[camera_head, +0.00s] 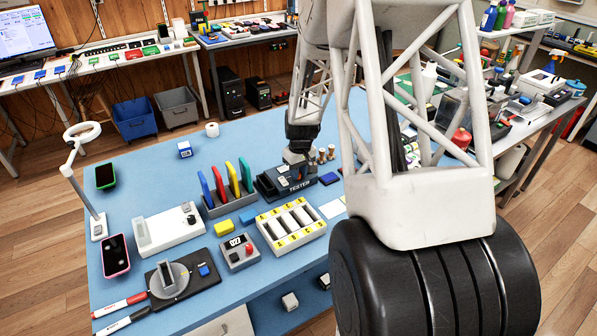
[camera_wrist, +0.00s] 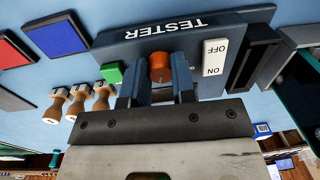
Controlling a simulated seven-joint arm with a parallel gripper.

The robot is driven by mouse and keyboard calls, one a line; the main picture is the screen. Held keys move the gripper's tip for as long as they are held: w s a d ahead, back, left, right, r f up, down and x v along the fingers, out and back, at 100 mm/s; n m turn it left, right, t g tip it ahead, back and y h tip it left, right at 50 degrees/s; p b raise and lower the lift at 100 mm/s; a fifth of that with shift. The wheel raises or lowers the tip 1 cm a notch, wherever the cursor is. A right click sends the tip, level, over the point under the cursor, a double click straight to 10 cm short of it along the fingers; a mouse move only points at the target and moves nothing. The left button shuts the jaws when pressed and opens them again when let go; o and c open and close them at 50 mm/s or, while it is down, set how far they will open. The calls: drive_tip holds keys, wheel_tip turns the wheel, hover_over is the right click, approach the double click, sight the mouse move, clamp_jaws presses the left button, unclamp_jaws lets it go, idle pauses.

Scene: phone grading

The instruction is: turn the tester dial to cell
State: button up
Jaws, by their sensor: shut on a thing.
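The tester (camera_head: 268,188) is a dark box on the blue table, its label upside down in the wrist view (camera_wrist: 215,34). Its orange-brown dial (camera_wrist: 160,68) stands between the two fingers of my gripper (camera_wrist: 158,77). My gripper is shut on the dial, with a finger at each side. A white OFF/ON switch (camera_wrist: 214,58) is right of the dial, and a green button (camera_wrist: 112,72) is left of it. In the head view my gripper (camera_head: 297,160) is over the tester and hides the dial. I cannot read the dial's setting or any cell mark.
Wooden-handled stamps (camera_wrist: 78,103) stand close to my gripper. Blue (camera_wrist: 57,34) and red (camera_wrist: 14,47) pads lie beyond them. A rack of coloured upright panels (camera_head: 216,208) and a white-and-yellow slotted tray (camera_head: 266,238) stand near the tester.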

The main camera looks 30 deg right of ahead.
sight(300, 172)
drive_tip(key=m, duration=0.4)
idle(0.4)
drive_tip(key=o, duration=0.9)
drive_tip(key=shift+s+d+r, duration=0.1)
drive_tip(key=shift+d+r, duration=0.05)
drive_tip(key=shift+r, duration=3.8)
